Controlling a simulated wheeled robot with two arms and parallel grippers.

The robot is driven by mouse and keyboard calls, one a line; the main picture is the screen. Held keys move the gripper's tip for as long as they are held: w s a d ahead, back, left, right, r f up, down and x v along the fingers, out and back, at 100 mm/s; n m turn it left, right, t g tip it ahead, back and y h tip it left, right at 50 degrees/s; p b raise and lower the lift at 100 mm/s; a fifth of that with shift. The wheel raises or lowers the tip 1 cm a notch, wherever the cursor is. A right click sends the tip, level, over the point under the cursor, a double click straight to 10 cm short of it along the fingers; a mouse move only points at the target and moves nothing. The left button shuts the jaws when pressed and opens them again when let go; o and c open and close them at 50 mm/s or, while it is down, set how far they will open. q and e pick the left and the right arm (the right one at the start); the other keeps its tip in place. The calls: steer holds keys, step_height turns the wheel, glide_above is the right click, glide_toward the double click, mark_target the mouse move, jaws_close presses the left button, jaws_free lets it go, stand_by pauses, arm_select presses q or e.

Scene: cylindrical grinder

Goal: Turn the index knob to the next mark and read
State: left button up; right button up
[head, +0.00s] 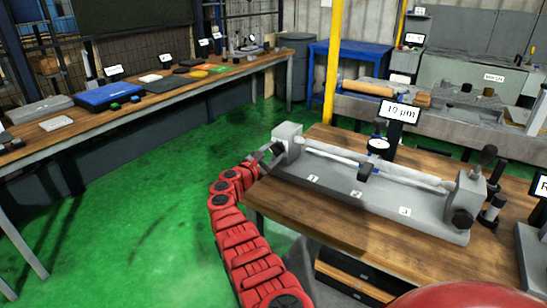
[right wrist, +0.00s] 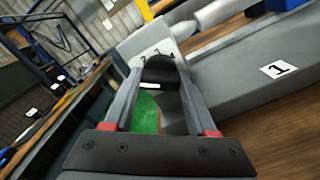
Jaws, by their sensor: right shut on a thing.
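The grey cylindrical fixture (head: 340,193) lies on the wooden bench, with a long pale bar (head: 335,155) held between its end blocks. At its left end is the headstock block (head: 288,137). My right gripper (head: 272,152) is at the outer side of this block. In the right wrist view its two fingers (right wrist: 157,76) are shut on the dark index knob (right wrist: 158,70), one on each side. A white plate (right wrist: 152,50) with numbered marks shows behind the knob. The display (head: 399,111) appears to read 19 µm; its first digits are small. My left gripper is not in view.
A dial gauge (head: 378,146) stands over the bar. Labels 1, 2 and 3 (head: 404,212) line the fixture's base. A dark knob (head: 462,218) sits at its right end. A yellow post (head: 333,62) rises behind the bench. The green floor (head: 150,185) to the left is clear.

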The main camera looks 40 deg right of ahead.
steer(key=m+b, duration=0.1)
steer(key=b, duration=0.1)
steer(key=m+b, duration=0.1)
steer(key=m, duration=0.1)
steer(key=m+b, duration=0.1)
steer(key=b, duration=0.1)
steer(key=shift+f+m+b, duration=0.25)
steer(key=shift+m+b, duration=0.05)
steer(key=shift+r+m+b, duration=0.2)
steer(key=shift+m+b, duration=0.7)
steer(key=o, duration=1.3)
steer(key=shift+s+a, duration=0.15)
steer(key=shift+a, duration=0.35)
steer(key=p+v, duration=0.2)
steer(key=v, duration=1.4)
steer(key=shift+s+a, duration=0.15)
